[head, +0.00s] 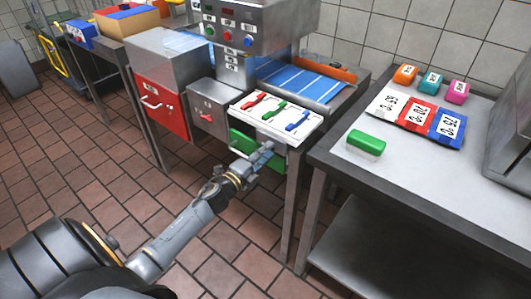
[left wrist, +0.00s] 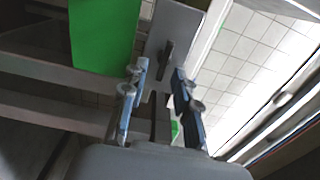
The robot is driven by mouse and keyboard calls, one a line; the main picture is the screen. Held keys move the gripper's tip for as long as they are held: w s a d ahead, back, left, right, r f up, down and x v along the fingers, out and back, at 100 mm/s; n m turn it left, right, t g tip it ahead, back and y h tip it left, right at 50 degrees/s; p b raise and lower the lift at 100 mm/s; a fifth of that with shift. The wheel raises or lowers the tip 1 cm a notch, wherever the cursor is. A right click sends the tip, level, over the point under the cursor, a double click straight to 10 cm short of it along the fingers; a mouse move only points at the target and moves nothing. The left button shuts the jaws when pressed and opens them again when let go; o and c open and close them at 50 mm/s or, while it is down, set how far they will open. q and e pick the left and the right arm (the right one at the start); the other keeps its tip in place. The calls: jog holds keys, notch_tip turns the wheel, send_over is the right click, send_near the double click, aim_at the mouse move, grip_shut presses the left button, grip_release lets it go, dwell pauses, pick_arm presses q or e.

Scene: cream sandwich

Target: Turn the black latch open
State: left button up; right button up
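The black latch (left wrist: 167,58) is a small dark bar on a grey plate (left wrist: 180,22) in the left wrist view. It stands nearly lengthwise in the picture, leaning slightly. My left gripper (left wrist: 160,72) is open, one finger on each side of the latch's line, with the latch at or just beyond the fingertips. I cannot tell whether they touch it. In the head view my left gripper (head: 264,153) is in front of the machine, below the white tray, and the latch cannot be made out there. My right gripper is not in view.
A green panel (left wrist: 103,35) is beside the grey plate. The white tray (head: 318,122) with red, green and blue handles is just above the gripper. A red box (head: 160,100) is to the left. A table (head: 400,170) with a green block (head: 366,143) stands close on the right.

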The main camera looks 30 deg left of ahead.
pick_arm(q)
jog(key=shift+s, duration=0.1)
jog(key=s+a, duration=0.1)
jog(key=s, duration=1)
jog(key=shift+s, duration=0.4)
jog(key=s+d+f+n+g+y+p, duration=0.1)
jog(key=s+f+n+g, duration=0.35)
jog(key=f, duration=0.95)
jog(key=s+d+f+n+g+y+p, duration=0.1)
jog(key=s+f+n+g+y, duration=0.3)
jog(key=f, duration=1)
jog(key=s+d+f+n+g+h, duration=0.1)
jog(key=s+d+f, duration=0.3)
jog(key=s, duration=0.6)
jog(key=s+d+f+n+g+h+p, duration=0.1)
jog(key=s+d+f+n+g, duration=0.3)
jog(key=s+f, duration=0.3)
jog(key=s+d+f+n+g+h+p, duration=0.1)
jog(key=s+d+f+n+g, duration=0.2)
jog(key=s, duration=1)
notch_tip(320, 180, down, 4)
jog(key=shift+s+d+r, duration=0.15)
jog(key=shift+s+d, duration=0.1)
jog(key=shift+d, duration=0.2)
